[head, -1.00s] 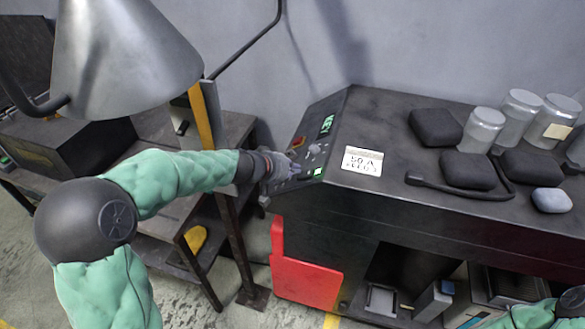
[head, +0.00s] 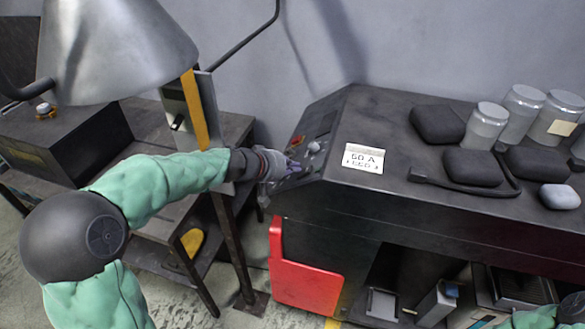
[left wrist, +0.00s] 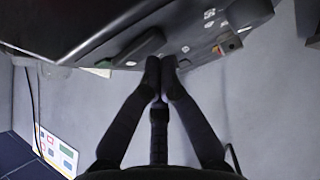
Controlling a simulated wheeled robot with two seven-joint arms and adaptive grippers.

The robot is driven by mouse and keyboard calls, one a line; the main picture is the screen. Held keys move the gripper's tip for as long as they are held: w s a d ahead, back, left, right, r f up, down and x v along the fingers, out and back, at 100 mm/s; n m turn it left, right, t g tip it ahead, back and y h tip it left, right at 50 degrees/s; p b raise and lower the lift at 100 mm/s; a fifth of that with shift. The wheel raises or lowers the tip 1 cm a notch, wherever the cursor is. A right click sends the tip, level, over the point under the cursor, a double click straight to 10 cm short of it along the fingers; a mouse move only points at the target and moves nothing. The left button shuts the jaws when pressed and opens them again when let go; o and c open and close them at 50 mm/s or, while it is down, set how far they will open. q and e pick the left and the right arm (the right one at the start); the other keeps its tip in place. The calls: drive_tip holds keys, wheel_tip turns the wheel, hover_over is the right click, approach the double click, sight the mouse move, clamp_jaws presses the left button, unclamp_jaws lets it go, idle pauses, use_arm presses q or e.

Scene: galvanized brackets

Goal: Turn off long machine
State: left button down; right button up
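The long machine (head: 420,205) is a dark grey bench-like body with a sloped control panel (head: 318,140) on its left end. The panel's display and lamps look dark. A grey knob and a small red part (head: 297,141) show on the panel. My left gripper (head: 290,165) is at the panel's lower part and covers some of it. In the left wrist view its two fingers (left wrist: 161,62) come together at the tips, against or very near the panel, with nothing visible between them. My right gripper (head: 572,306) shows only partly at the bottom right corner.
A label plate (head: 363,158), dark pads (head: 437,124) and several jars (head: 484,126) sit on the machine's top. A lamp shade (head: 115,50) hangs at upper left over a dark side table (head: 165,215). A red panel (head: 305,285) is below the machine's left end.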

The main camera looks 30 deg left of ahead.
use_arm(q)
drive_tip(key=shift+r, duration=0.5)
drive_tip(key=v, duration=1.2)
idle(0.3)
